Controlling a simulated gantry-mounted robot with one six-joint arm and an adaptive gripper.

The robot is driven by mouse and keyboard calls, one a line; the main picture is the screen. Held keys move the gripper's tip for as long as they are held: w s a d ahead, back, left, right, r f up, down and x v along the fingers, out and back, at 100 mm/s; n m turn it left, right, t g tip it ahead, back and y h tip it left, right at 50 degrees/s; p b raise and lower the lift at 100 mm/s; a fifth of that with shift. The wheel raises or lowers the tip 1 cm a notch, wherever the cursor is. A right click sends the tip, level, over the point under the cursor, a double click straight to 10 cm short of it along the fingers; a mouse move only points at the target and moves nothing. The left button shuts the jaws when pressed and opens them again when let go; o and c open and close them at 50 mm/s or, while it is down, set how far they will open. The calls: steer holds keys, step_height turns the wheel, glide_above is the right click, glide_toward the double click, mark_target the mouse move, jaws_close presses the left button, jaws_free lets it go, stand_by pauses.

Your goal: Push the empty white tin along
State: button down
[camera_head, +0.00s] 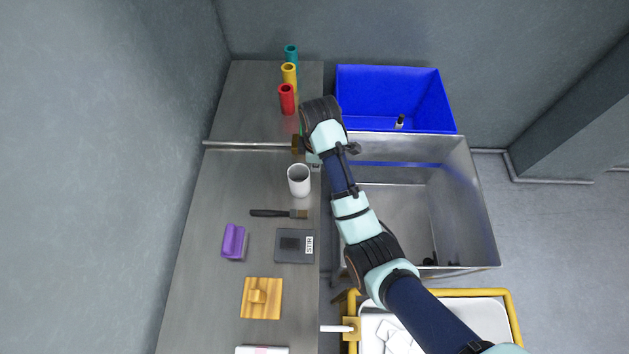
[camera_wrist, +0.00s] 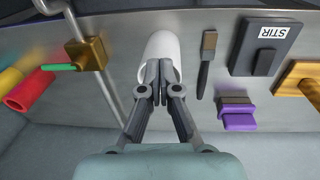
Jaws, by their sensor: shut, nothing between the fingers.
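The white tin (camera_head: 299,181) stands on the grey metal bench, with its open top facing up in the head view. In the wrist view the white tin (camera_wrist: 162,46) is just beyond my fingertips, partly hidden by them. My gripper (camera_wrist: 159,66) is shut with nothing between its fingers. Its tips overlap the near edge of the tin in the wrist view; I cannot tell whether they touch it. In the head view my arm reaches over the bench's right edge just behind the tin, and my fingers are mostly hidden there.
A brush (camera_head: 279,213), a purple block (camera_head: 234,241), a dark labelled plate (camera_head: 294,246) and a wooden block (camera_head: 261,298) lie nearer. A rail (camera_head: 245,145) with a brass block (camera_wrist: 88,54) crosses behind the tin. Right are a blue bin (camera_head: 388,94) and metal basin (camera_head: 462,200).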

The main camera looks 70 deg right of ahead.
steer(key=s+d, duration=0.2)
steer(key=s, duration=0.2)
steer(key=shift+g+y, duration=0.3)
steer(key=shift+y, duration=0.1)
steer(key=w+f+b, duration=0.1)
steer(key=f, duration=0.2)
steer(key=w+f+b, duration=0.1)
steer(key=f, duration=0.3)
steer(key=w+a+f+b, duration=0.1)
steer(key=f, duration=0.3)
steer(key=shift+w, duration=0.35)
steer(key=shift+w+a, duration=0.1)
steer(key=shift+w, duration=0.3)
steer(key=shift+w, duration=0.25)
steer(key=w+a+b, duration=0.1)
steer(key=w, duration=0.3)
steer(key=w+a+b, duration=0.1)
steer(key=w+b, duration=0.1)
steer(key=w, duration=0.3)
steer(key=w+a+b, duration=0.1)
steer(key=w, duration=0.4)
steer(key=shift+a+f, duration=0.15)
steer(key=shift+a, duration=0.1)
steer(key=shift+w+a, duration=0.1)
steer(key=shift+w, duration=0.05)
steer(key=shift+r, duration=0.2)
